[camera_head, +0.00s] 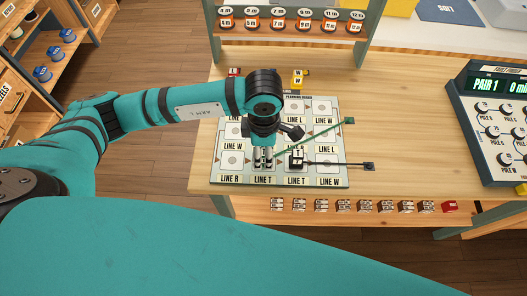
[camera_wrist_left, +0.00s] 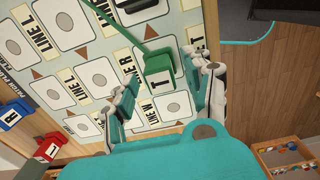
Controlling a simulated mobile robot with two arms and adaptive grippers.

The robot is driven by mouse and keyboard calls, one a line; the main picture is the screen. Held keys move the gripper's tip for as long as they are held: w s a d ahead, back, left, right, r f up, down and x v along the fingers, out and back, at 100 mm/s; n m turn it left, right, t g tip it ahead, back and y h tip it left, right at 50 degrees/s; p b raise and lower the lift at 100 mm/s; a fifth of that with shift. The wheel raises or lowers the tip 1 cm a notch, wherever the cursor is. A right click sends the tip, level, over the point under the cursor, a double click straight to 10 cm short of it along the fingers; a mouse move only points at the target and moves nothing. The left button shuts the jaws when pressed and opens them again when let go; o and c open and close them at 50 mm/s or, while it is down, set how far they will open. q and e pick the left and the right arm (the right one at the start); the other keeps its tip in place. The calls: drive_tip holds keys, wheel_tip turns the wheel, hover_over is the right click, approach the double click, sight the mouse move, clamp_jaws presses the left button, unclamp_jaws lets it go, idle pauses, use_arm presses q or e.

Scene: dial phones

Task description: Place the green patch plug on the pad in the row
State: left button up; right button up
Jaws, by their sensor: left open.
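The green patch plug (camera_wrist_left: 160,72), a green block marked T, sits at the board in the left wrist view, and its green cord runs up and left. In the head view its cord (camera_head: 325,132) runs to a green end at the board's right edge. My left gripper (camera_head: 263,165) is over the lower row of the planning board (camera_head: 343,184), at the second pad from the left, labelled LINE T. In the wrist view its fingers (camera_wrist_left: 168,92) are open on either side of the green plug; contact is unclear. The plug hides the pad under it. My right gripper is not in view.
A black plug (camera_head: 297,161) marked T stands on the pad to the right, its black cord reaching past the board. A yellow W block (camera_head: 297,79) and a red block (camera_head: 234,71) stand behind the board.

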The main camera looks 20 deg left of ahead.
sight(263, 152)
use_arm(q)
wheel_tip(263, 152, up, 11)
drive_tip(key=b, duration=0.1)
drive_tip(key=shift+f, duration=0.15)
